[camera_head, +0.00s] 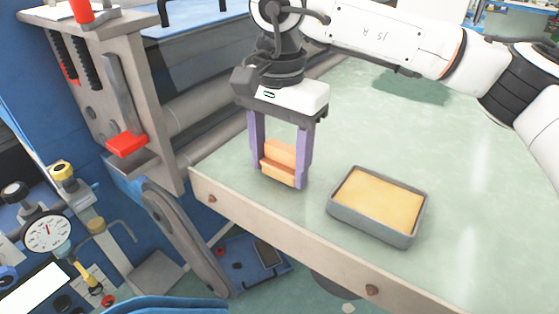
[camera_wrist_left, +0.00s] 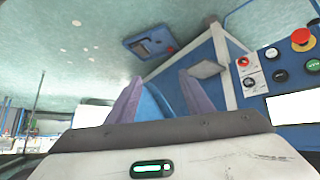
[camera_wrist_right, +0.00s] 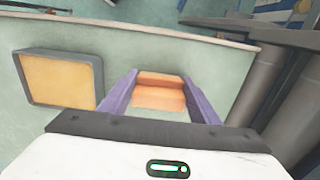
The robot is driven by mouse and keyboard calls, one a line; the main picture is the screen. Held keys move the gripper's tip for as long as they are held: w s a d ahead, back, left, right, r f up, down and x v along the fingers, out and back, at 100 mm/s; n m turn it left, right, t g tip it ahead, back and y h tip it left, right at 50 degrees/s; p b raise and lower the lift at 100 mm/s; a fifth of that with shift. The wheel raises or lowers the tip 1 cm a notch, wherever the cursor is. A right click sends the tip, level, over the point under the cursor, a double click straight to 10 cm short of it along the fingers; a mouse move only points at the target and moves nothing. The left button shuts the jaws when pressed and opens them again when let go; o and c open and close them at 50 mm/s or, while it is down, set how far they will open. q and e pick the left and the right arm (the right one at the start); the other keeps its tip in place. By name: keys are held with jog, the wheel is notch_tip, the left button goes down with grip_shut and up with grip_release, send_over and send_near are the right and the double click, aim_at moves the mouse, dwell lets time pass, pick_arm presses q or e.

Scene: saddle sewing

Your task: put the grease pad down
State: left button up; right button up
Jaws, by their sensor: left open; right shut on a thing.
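The grease pad (camera_head: 281,160) is a small orange block between the purple fingers of my right gripper (camera_head: 280,172). It is just above or on the green tabletop, near the table's front left corner; I cannot tell whether it touches. In the right wrist view the pad (camera_wrist_right: 160,93) shows between the two fingers of my right gripper (camera_wrist_right: 160,100), which is shut on it. A grey tray (camera_head: 372,233) with a yellow filling stands to the right of the gripper. It also shows in the right wrist view (camera_wrist_right: 98,75). My left gripper (camera_wrist_left: 157,95) is open and empty, away from the table.
The green table (camera_head: 470,190) has free room behind and to the right of the tray. A grey machine frame with a red-tipped lever (camera_head: 127,143) stands close left of the table corner. A gauge panel (camera_head: 46,233) is at the lower left.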

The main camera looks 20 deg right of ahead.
aim_at(279, 166)
jog(key=shift+f, duration=0.3)
jog(key=o, duration=0.9)
jog(key=shift+o, duration=0.2)
notch_tip(279, 166, up, 12)
jog(key=shift+r, duration=0.15)
